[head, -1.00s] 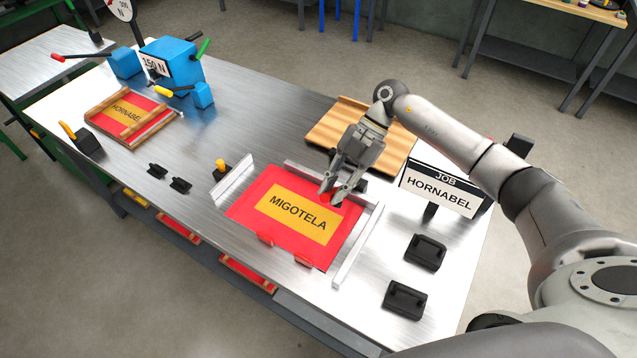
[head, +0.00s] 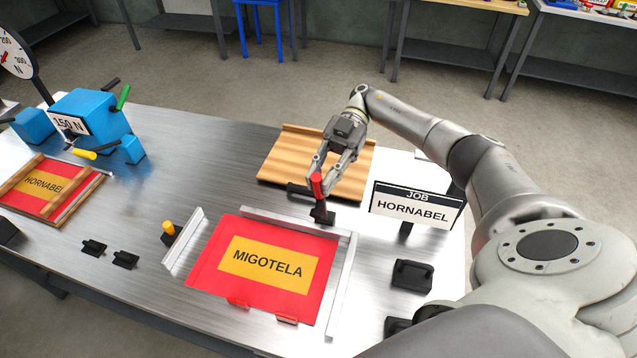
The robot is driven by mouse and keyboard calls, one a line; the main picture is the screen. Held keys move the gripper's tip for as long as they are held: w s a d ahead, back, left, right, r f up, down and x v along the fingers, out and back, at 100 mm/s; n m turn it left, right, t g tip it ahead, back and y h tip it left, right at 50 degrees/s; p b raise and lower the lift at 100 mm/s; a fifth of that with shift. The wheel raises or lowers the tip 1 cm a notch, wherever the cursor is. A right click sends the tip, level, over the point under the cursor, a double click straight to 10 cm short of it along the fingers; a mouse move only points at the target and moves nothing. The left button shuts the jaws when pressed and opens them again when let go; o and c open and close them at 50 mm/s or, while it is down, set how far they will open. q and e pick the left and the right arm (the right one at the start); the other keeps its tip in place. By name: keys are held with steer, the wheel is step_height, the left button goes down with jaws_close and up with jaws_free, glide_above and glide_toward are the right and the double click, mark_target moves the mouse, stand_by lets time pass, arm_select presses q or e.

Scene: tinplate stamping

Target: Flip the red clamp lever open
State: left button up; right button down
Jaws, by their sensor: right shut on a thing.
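The red clamp lever (head: 317,187) stands roughly upright on its small black base (head: 321,215), behind the top rail of the sheet fixture. My right gripper (head: 319,183) reaches down from the back and is shut on the red lever, its fingers partly covering it. The red sheet with the yellow MIGOTELA label (head: 267,265) lies flat on the metal table in front of the lever, between light metal rails. My left gripper is not in view.
A wooden board (head: 300,165) lies behind the clamp. The JOB HORNABEL sign (head: 415,203) stands close to its right, with a black block (head: 412,274) in front. A yellow-knobbed post (head: 170,231) and blue machine (head: 88,118) are left. Table around the wooden board's left side is clear.

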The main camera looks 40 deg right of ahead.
stand_by(0.4)
steer(key=c, duration=1.3)
jaws_free()
step_height(320, 180, up, 10)
steer(key=shift+f, duration=0.1)
